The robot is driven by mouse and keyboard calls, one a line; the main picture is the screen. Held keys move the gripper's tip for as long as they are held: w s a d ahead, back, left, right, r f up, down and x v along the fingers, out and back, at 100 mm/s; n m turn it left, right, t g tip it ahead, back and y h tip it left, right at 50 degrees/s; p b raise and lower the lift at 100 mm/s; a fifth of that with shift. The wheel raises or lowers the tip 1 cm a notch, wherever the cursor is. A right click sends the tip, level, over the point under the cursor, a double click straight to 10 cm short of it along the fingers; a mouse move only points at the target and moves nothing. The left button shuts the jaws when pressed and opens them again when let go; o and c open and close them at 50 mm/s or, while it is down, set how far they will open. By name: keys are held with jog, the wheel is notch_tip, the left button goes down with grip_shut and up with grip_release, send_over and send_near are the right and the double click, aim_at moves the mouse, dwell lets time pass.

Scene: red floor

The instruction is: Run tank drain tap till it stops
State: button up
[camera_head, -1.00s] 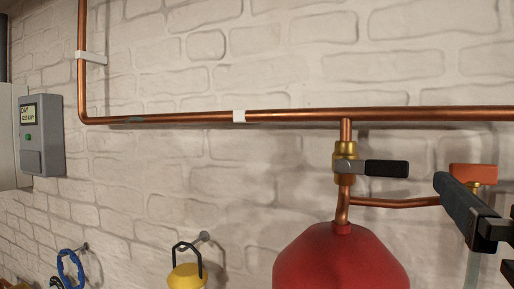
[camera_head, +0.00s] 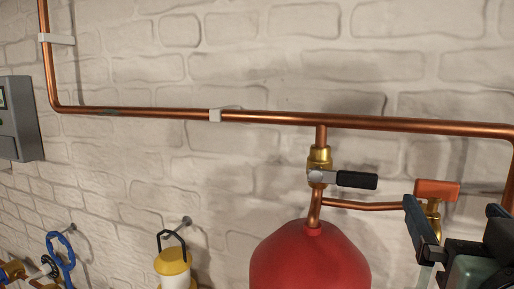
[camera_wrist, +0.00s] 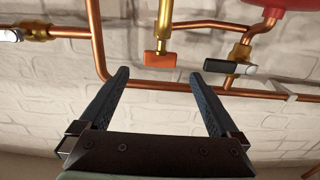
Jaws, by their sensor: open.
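The drain tap has an orange handle (camera_head: 437,190) on a brass body (camera_head: 433,214), at the end of a short copper branch beside the red tank (camera_head: 310,262). In the wrist view its orange handle (camera_wrist: 159,60) is near the middle, just beyond the fingertips. My gripper (camera_head: 450,208) is open and empty, close to the tap at the right of the head view. In the wrist view my gripper (camera_wrist: 160,76) has its fingers spread either side of the handle's line. I cannot tell whether they overlap it in depth.
A valve with a black lever (camera_head: 357,180) is left of the tap, above the tank; the lever also shows near my right finger in the wrist view (camera_wrist: 230,67). A copper pipe (camera_head: 400,124) runs along the brick wall. A yellow lantern (camera_head: 174,262) hangs left.

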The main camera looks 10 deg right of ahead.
aim_at(438, 190)
jog(key=p+x, duration=0.2)
jog(key=x, duration=0.5)
jog(key=shift+w+d, duration=0.2)
jog(key=shift+w, duration=0.15)
jog(key=shift+c, duration=0.3)
jog(key=c, duration=1.3)
